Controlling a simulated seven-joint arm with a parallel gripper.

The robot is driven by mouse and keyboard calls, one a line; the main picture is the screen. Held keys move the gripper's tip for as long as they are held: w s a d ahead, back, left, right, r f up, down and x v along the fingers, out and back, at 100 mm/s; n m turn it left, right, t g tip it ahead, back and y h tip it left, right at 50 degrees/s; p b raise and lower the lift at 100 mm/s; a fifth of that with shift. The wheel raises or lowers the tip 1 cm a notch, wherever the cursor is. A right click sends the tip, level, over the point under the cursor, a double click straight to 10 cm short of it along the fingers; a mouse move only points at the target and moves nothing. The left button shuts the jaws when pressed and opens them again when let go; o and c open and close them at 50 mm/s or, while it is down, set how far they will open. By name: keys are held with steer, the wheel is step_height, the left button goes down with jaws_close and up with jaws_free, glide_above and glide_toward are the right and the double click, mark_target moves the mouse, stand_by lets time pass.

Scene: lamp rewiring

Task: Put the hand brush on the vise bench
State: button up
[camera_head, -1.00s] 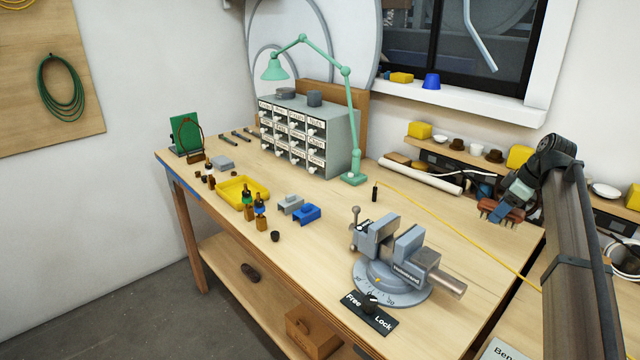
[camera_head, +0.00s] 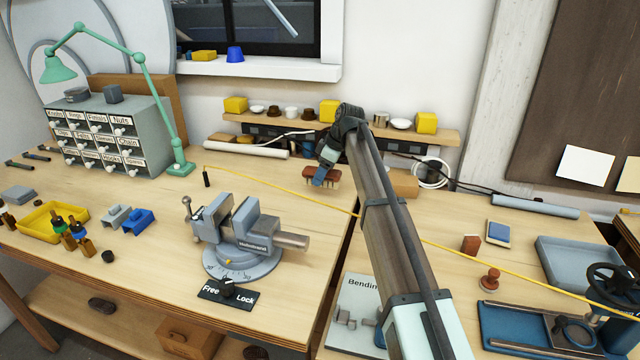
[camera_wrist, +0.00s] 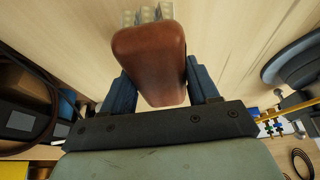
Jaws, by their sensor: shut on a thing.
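The hand brush (camera_head: 314,171) has a red-brown wooden body with pale bristles. My gripper (camera_head: 321,178) is shut on it near the back right of the vise bench (camera_head: 160,258). In the wrist view the brush body (camera_wrist: 150,58) sits between the two blue fingers of my gripper (camera_wrist: 162,85), bristles at the top of the picture. Pale wood shows behind it; I cannot tell whether the bristles touch the wood. The grey vise (camera_head: 240,225) stands on the bench, left of and nearer than the brush.
A yellow cable (camera_head: 285,193) runs across the bench. A white roll (camera_head: 255,151) lies along the back, below a shelf (camera_head: 285,122) with cups and yellow blocks. A green lamp (camera_head: 180,168) and a drawer cabinet (camera_head: 105,135) stand at left.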

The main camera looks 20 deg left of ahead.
mark_target(322, 184)
steer(key=shift+f, duration=1.95)
steer(key=shift+f, duration=0.1)
steer(key=o, duration=1.1)
steer(key=v, duration=1.2)
